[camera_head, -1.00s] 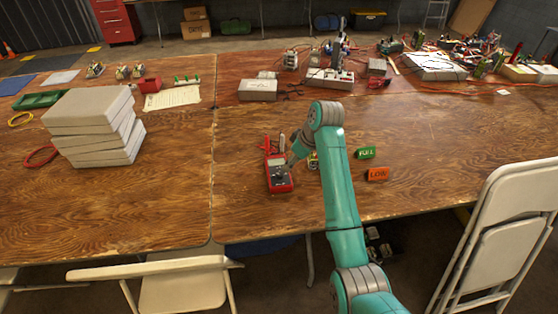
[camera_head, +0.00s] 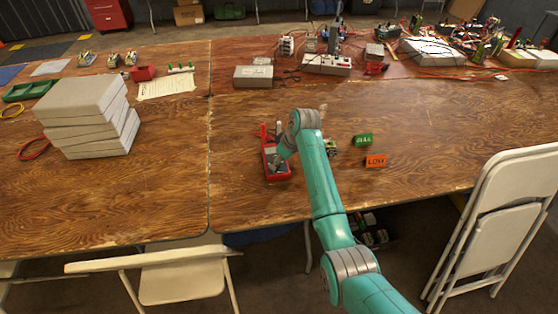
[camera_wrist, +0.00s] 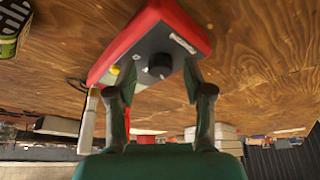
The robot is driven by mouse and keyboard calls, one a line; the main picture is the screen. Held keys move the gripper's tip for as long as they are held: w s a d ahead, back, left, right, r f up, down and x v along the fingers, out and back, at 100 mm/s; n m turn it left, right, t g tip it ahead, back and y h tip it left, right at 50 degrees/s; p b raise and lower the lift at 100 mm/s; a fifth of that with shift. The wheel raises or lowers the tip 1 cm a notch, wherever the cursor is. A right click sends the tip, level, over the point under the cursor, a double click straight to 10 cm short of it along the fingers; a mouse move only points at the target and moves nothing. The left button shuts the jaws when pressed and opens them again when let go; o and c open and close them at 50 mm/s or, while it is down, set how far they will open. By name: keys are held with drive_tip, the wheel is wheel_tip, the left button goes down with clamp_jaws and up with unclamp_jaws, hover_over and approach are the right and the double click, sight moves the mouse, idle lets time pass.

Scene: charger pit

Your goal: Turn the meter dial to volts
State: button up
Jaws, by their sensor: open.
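The red multimeter (camera_head: 279,172) lies on the wooden table in the head view, left of my arm. In the wrist view the meter (camera_wrist: 181,18) shows its red case and dark face, with the round black dial (camera_wrist: 160,65) near the middle. My gripper (camera_wrist: 158,78) is open, with one finger on each side of the dial. I cannot tell whether the fingers touch it. In the head view my gripper (camera_head: 276,157) is over the meter and partly hides its face. The markings around the dial are too small to read.
A green FULL block (camera_head: 362,140) and an orange LOW block (camera_head: 375,161) stand to the right of the meter. A stack of pale boxes (camera_head: 92,115) is on the left. Folding chairs (camera_head: 175,278) stand at the front edge. The table right of the blocks is clear.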

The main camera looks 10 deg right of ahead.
drive_tip(key=shift+f, duration=0.1)
clamp_jaws()
drive_tip(key=shift+a+m, duration=0.1)
drive_tip(key=shift+m, duration=0.2)
drive_tip(key=m+h, duration=0.1)
drive_tip(key=m, duration=0.1)
drive_tip(key=m+t+h, duration=0.1)
drive_tip(key=m, duration=0.2)
drive_tip(key=shift+s+a, duration=0.1)
drive_tip(key=shift+a, duration=0.1)
drive_tip(key=m+h, duration=0.1)
drive_tip(key=m, duration=0.2)
drive_tip(key=m+h, duration=0.1)
drive_tip(key=m, duration=0.2)
drive_tip(key=shift+a, duration=0.2)
idle(0.4)
unclamp_jaws()
